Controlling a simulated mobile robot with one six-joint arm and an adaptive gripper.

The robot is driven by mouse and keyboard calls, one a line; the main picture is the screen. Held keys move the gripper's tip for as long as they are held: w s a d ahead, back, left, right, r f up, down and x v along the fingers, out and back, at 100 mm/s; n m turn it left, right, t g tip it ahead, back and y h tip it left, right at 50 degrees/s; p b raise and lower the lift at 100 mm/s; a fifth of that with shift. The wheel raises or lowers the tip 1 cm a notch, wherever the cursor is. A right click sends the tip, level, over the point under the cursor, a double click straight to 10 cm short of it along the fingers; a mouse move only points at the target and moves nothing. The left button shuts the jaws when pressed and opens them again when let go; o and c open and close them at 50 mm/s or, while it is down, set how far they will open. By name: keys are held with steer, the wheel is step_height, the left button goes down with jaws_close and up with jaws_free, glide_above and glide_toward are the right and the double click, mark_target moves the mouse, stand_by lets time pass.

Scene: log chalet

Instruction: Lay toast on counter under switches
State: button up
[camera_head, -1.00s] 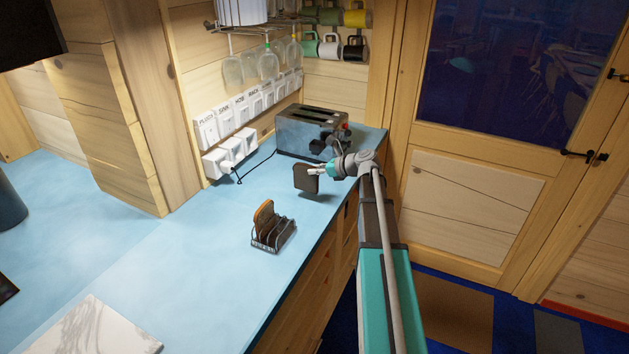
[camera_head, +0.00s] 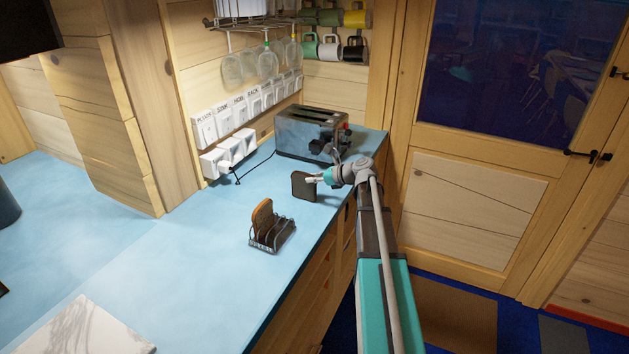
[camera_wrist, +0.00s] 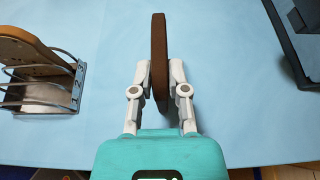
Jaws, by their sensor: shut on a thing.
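A dark brown slice of toast (camera_head: 304,186) is held on edge over the blue counter (camera_head: 205,255), in front of the toaster. My gripper (camera_head: 318,181) is shut on it; in the wrist view the two white fingers (camera_wrist: 158,82) pinch the toast (camera_wrist: 158,50) from both sides. Whether its lower edge touches the counter I cannot tell. The white labelled switches (camera_head: 240,110) are on the wood wall at the back left of the counter, above white sockets (camera_head: 228,153). The counter below them looks clear except for a dark cord.
A wire toast rack (camera_head: 272,235) with a browned slice (camera_head: 262,217) stands nearer; the rack (camera_wrist: 45,85) is left of my gripper in the wrist view. A metal toaster (camera_head: 308,134) stands behind. A marble board (camera_head: 90,328) lies at front left. The counter's middle is free.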

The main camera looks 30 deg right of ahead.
steer(key=shift+f, duration=0.1)
steer(key=o, duration=0.7)
steer(key=shift+o, duration=0.2)
steer(key=shift+s+d+r+p, duration=0.25)
steer(key=shift+s+r+p, duration=0.05)
steer(key=shift+s+r, duration=0.1)
steer(key=p+v, duration=0.4)
steer(key=v, duration=0.7)
